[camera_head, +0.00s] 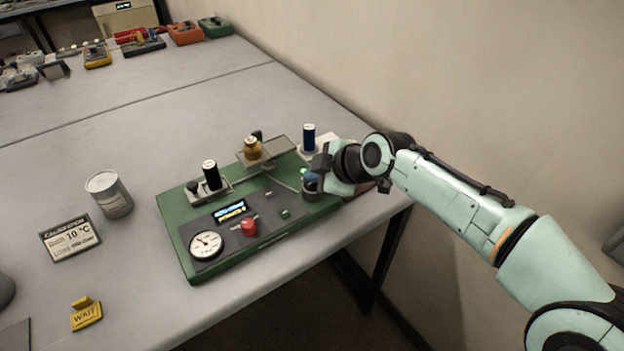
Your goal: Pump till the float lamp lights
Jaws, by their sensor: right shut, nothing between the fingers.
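A green device (268,235) with a dark panel sits near the table's front edge. It carries a round white gauge (206,245), a small lit display (230,210), a red knob (249,226) and a small green button (285,213). A small green glow (304,171) shows beside my right gripper; I cannot tell if it is the float lamp. My right gripper (319,166) is shut and empty over the device's right end, at a dark short cylinder (312,183). The gripper partly hides this cylinder; contact is unclear. My left gripper is out of view.
A black cylinder (211,175), a brass-coloured part (252,148) and a blue cylinder (309,137) stand along the device's back. A grey can (109,194), a calibration card (70,238) and a yellow WAIT sign (86,314) are at left. The table middle is clear.

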